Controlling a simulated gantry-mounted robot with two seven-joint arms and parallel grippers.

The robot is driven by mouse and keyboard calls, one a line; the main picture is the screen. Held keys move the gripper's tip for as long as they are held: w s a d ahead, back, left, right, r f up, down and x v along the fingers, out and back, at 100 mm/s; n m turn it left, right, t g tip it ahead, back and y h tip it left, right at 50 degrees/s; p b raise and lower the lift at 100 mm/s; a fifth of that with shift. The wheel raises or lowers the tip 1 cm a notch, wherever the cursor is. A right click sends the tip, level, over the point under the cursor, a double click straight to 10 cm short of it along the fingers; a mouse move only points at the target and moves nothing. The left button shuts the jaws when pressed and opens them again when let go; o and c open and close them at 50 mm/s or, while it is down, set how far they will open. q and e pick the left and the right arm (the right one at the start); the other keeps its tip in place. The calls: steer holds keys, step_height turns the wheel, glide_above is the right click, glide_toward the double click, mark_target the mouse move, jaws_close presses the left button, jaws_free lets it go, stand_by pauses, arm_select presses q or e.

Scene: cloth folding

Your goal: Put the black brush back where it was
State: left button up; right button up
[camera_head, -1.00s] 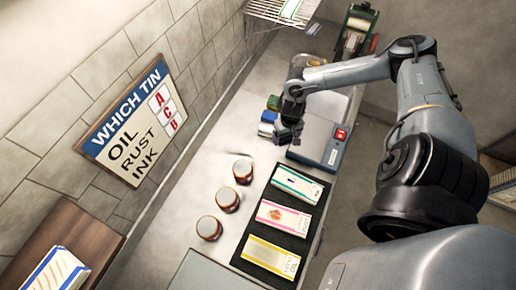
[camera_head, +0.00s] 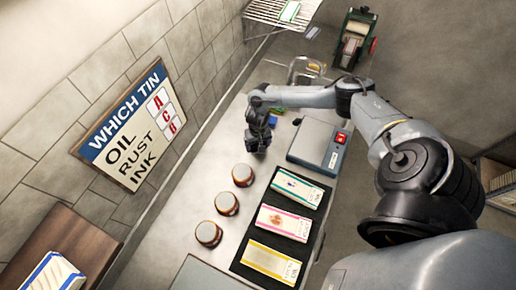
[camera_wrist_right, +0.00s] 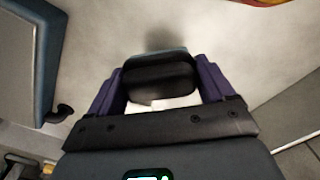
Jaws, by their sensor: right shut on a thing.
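My right gripper (camera_wrist_right: 158,85) is shut on the black brush (camera_wrist_right: 160,80), a dark rounded block between its two purple fingers in the right wrist view. In the head view the right gripper (camera_head: 258,142) hangs over the light bench, left of the grey box and beyond the row of tins. There the brush cannot be told apart from the dark gripper. How high it is above the bench is hard to tell. My left gripper is not in view.
Blue (camera_head: 272,122) and green blocks stand close beside the right gripper. A grey box (camera_head: 318,143) with a red switch is to its right. Three brown tins (camera_head: 226,203) and a black mat (camera_head: 242,268) with three labelled packets are nearer. A sign (camera_head: 128,128) hangs on the wall.

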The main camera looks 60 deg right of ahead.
step_height(320, 180, down, 3)
steer(key=shift+a+f, duration=0.1)
steer(key=shift+f, duration=0.1)
steer(key=shift+f, duration=0.1)
steer(key=o, duration=0.8)
